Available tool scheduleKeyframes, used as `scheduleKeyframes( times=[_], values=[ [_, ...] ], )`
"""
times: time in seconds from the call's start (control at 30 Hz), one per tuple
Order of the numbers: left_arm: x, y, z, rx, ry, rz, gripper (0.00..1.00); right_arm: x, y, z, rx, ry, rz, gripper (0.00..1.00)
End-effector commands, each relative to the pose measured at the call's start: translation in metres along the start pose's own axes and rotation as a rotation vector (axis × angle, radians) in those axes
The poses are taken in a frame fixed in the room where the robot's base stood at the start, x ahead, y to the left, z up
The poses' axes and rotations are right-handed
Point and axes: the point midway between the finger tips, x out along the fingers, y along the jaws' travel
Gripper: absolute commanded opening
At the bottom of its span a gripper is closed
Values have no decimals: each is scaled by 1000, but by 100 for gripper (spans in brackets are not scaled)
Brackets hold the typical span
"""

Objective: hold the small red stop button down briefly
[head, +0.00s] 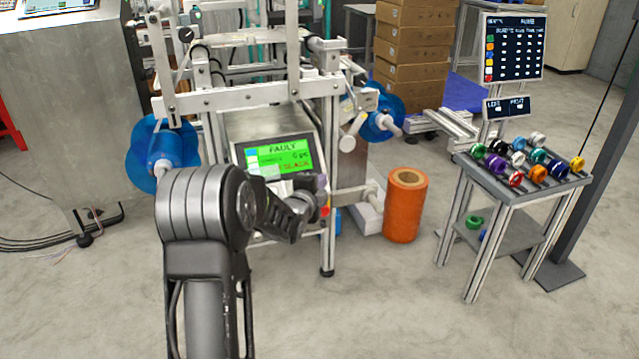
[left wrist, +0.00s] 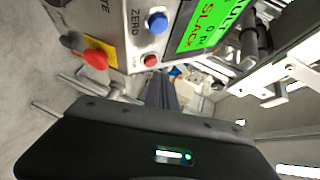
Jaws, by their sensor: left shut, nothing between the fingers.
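The small red button (left wrist: 151,60) is on the grey control panel in the left wrist view, beside a larger blue button (left wrist: 158,22) near the word ZERO. My left gripper (left wrist: 158,82) is shut and empty, its tips close to the red button in that view. I see no clear contact, and the exact gap cannot be told. In the head view, my left gripper (head: 318,190) is in front of the panel, below the green screen (head: 278,157). My arm and gripper hide the small red button there. My right gripper is not in view.
A larger red knob on a yellow base (left wrist: 95,58) sits on the panel's side near the gripper. The machine's metal frame (head: 330,140) surrounds the panel. An orange roll (head: 405,212) and a stand with coloured reels (head: 485,192) are to the right.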

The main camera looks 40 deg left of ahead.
Motion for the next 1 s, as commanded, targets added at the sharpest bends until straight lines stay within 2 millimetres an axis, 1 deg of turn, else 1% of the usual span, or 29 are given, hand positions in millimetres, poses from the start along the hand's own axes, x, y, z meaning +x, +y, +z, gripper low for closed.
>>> scheduleKeyframes(
  times=[0.77, 1.0],
  values=[
    [0, 0, 0, 0, 0, 0, 0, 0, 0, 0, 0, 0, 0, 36],
    [4, 4, 3, 1, 0, -1, 0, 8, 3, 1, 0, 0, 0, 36]
  ],
)
